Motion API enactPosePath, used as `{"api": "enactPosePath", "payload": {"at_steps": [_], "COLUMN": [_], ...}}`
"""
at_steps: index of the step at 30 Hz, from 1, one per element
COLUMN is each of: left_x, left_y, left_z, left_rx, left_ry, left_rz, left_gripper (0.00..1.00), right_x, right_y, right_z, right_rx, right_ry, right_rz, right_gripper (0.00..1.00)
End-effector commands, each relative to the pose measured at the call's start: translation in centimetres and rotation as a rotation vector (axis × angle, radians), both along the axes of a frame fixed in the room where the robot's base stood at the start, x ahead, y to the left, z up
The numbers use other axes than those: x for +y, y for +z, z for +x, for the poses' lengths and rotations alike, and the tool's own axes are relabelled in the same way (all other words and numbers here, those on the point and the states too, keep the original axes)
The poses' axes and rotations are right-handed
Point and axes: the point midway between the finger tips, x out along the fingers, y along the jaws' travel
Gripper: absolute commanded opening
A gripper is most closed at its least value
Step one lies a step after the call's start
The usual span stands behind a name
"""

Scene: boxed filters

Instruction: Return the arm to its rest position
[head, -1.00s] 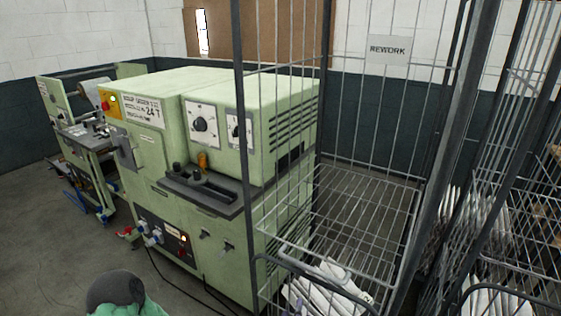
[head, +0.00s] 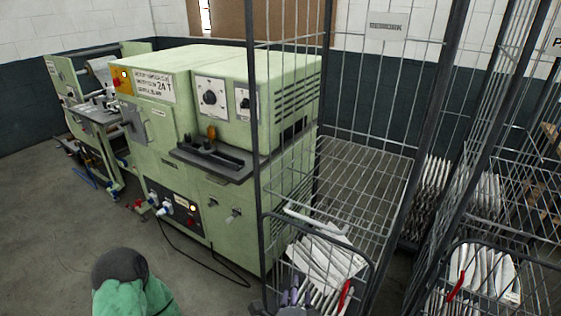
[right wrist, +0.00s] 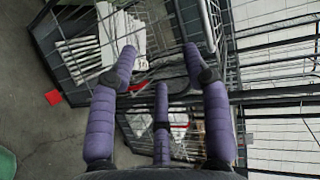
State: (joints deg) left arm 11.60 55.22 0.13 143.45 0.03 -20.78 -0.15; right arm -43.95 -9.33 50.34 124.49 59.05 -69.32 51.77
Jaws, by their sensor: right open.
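My right gripper (head: 293,297) shows at the bottom edge of the head view, its purple fingers low in front of the rework cage (head: 329,138). In the right wrist view the fingers (right wrist: 159,62) are spread apart with nothing between them, so it is open and empty. White packets (head: 325,262) lie in the cage's lower front; they also show beyond the fingers in the right wrist view (right wrist: 105,40). The rest of the right arm is hidden in the head view. My left gripper is not in view.
A pale green machine (head: 225,140) stands left of the cage, with a cable on the floor before it. A second wire cage (head: 500,210) with white packets (head: 483,270) is on the right. Grey floor (head: 60,240) is open at the lower left.

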Motion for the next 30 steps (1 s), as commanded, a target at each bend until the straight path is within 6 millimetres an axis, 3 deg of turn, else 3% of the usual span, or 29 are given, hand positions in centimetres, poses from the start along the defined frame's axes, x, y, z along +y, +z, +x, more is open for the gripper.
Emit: {"api": "enactPosePath", "payload": {"at_steps": [8,17,23,30], "left_x": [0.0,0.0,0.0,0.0], "left_y": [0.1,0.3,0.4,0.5], "left_z": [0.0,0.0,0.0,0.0], "left_rx": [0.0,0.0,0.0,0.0], "left_ry": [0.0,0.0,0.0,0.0], "left_rz": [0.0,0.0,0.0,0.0], "left_gripper": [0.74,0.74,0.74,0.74], "right_x": [-0.5,-2.3,-3.9,-5.5], "right_y": [-4.8,-15.3,-22.7,-30.3], "right_z": [1.8,2.0,-0.7,-6.8], "right_rx": [0.152,0.454,0.65,0.829], "right_ry": [0.112,0.395,0.64,0.982], "right_rz": [-0.165,-0.411,-0.513,-0.551], "right_gripper": [0.49,0.49,0.49,0.49]}}
